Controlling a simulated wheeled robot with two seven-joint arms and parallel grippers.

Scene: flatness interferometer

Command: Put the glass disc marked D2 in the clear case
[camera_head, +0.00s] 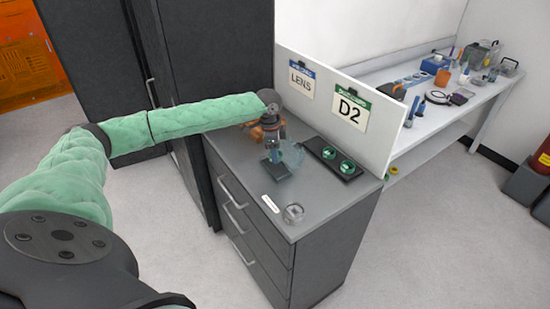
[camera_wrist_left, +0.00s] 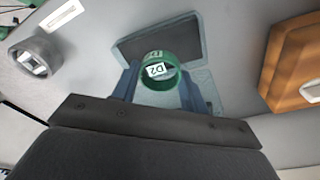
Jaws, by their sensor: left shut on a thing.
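My left gripper (camera_head: 273,146) is above the grey cabinet top, pointing down, and is shut on the green-rimmed glass disc marked D2 (camera_wrist_left: 158,70). In the left wrist view the disc sits between the blue-grey fingertips (camera_wrist_left: 155,84), its D2 label facing the camera. Close by the fingers is what looks like the clear case, with a dark pad (camera_wrist_left: 150,40) and a see-through panel (camera_wrist_left: 205,88); in the head view its clear part (camera_head: 292,154) stands beside the gripper. The wrist view does not settle whether disc and case touch. The right gripper is not in view.
A black tray (camera_head: 316,147) with two green-rimmed discs stands to the right. An orange-brown block (camera_wrist_left: 290,60) is beside the gripper. A white partition (camera_head: 378,95) bounds the back.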

